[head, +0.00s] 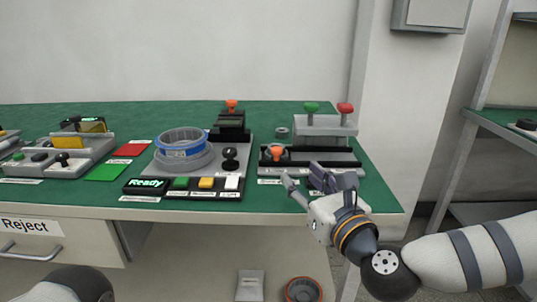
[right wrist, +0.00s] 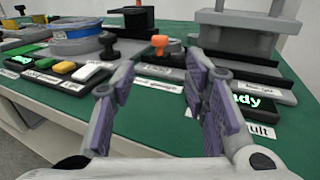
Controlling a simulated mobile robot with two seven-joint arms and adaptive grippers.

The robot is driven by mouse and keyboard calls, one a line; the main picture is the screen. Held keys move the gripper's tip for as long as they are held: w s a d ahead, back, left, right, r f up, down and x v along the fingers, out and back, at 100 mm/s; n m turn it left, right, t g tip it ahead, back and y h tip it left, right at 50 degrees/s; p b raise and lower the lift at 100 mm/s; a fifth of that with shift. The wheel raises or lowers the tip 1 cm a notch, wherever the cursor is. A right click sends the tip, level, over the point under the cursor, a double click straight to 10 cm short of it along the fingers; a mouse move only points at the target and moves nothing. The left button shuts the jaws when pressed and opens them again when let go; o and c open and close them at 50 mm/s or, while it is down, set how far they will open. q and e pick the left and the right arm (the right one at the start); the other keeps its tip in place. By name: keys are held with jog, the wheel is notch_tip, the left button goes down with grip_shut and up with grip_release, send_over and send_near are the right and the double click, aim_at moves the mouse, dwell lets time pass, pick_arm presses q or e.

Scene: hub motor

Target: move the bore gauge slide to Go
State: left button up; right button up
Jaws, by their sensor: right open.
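My right gripper (head: 306,184) is open and empty at the front edge of the bench, just in front of the right-hand fixture (head: 335,157). In the right wrist view its two purple-padded fingers (right wrist: 161,78) are spread, with green mat between them. An orange knob (head: 275,153) sits low on the dark front of that fixture; it also shows in the right wrist view (right wrist: 159,43), beyond the fingertips and apart from them. Labels are too small to read, so I cannot tell for sure which part is the bore gauge slide or its Go position. My left gripper is out of view.
A blue-banded ring (head: 181,141) sits on a grey fixture beside a black knob (head: 230,160). A "Ready" display (head: 146,186) and coloured buttons stand in front. Green (head: 311,107) and red (head: 345,109) knobs rise above the right fixture. Right of it the mat is clear.

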aim_at(279, 152)
jog(key=shift+w+a+r, duration=0.1)
jog(key=shift+w, duration=0.3)
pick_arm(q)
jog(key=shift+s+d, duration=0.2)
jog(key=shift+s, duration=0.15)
pick_arm(e)
jog(key=x, duration=1)
jog(key=shift+w+a, duration=0.15)
